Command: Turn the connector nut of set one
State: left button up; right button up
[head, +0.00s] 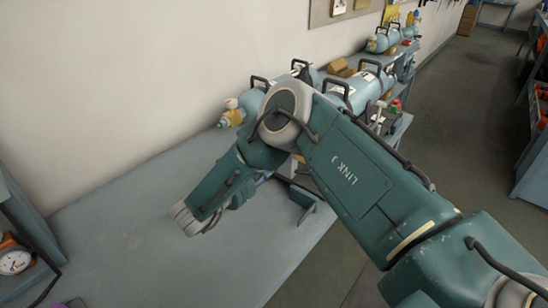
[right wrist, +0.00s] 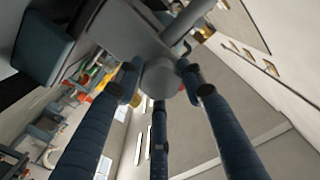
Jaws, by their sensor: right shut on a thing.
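In the right wrist view the blue fingers of my right gripper (right wrist: 158,92) close around a grey round part (right wrist: 161,74) on a larger grey body. I cannot tell for certain that this part is the connector nut. In the head view my own green right arm crosses the middle and hides the gripper and what it holds. A yellow fitting (head: 232,118) shows at the near end of one. My left gripper is in neither view.
The grey bench top (head: 120,235) is bare at the left and front. A round gauge (head: 14,262) sits on a unit at the left edge. More cylinders (head: 378,43) stand farther along the wall. The floor (head: 440,110) is open at the right, with shelving (head: 535,150) beyond.

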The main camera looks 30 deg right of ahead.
jog(key=m+b, duration=0.1)
jog(key=m, duration=0.4)
jog(key=shift+b, duration=0.3)
jog(key=shift+m, duration=0.4)
jog(key=o, duration=1.2)
jog(key=v, duration=0.7)
jog(key=shift+a, duration=0.3)
